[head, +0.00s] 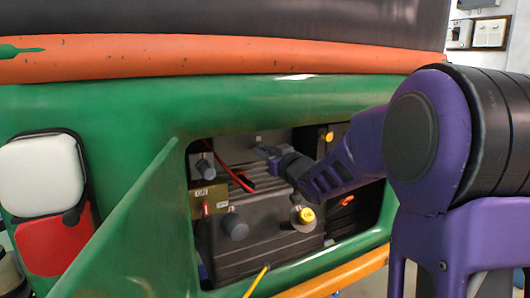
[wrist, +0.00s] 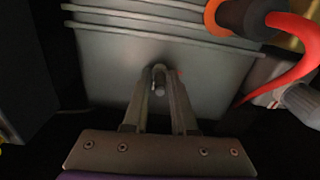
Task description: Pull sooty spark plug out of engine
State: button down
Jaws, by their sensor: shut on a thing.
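The engine (head: 270,185) is a dark grey ribbed block inside the open bay of the green rickshaw; its pale face fills the middle of the wrist view (wrist: 110,60). My gripper (head: 268,153) reaches into the bay from the right. In the wrist view my gripper (wrist: 160,92) has its two fingers closed on a small grey spark plug (wrist: 159,78), in front of the engine face. I cannot tell whether the plug is still seated in the engine. In the head view the plug is too small to make out.
A red cable (wrist: 296,50) with a dark, orange-ringed cap hangs close at right in the wrist view. The green hatch door (head: 125,230) stands open at left. The bay's edges are close around my arm.

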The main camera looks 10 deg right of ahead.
jog(key=shift+s, duration=0.1)
jog(key=shift+v, duration=1.95)
jog(key=v, duration=0.5)
jog(key=shift+p, duration=0.4)
